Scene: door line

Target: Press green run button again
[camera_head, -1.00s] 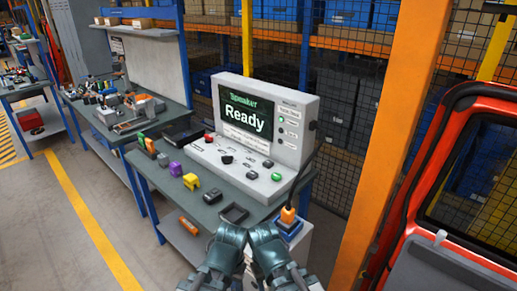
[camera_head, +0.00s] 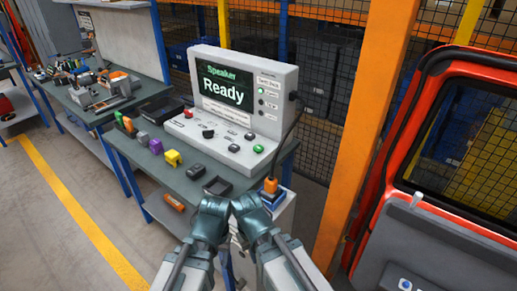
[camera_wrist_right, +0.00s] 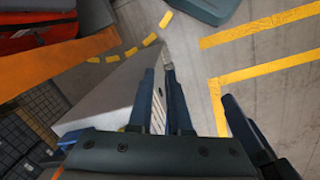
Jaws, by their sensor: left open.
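The green run button (camera_head: 258,148) sits at the front right of the grey console (camera_head: 240,160) in the head view. The console's screen (camera_head: 225,85) reads "Speaker" and "Ready". My left gripper (camera_head: 213,206) is open, low in the head view, in front of the console and apart from the button. My right gripper (camera_head: 247,208) is close beside it, also apart from the button. In the right wrist view its dark fingers (camera_wrist_right: 163,85) show a gap with nothing held between them. The fingertips are hard to make out in the head view.
An orange-topped tool (camera_head: 270,186) stands at the bench's right end. An orange post (camera_head: 355,140) and a red vehicle door (camera_head: 385,205) stand to the right.

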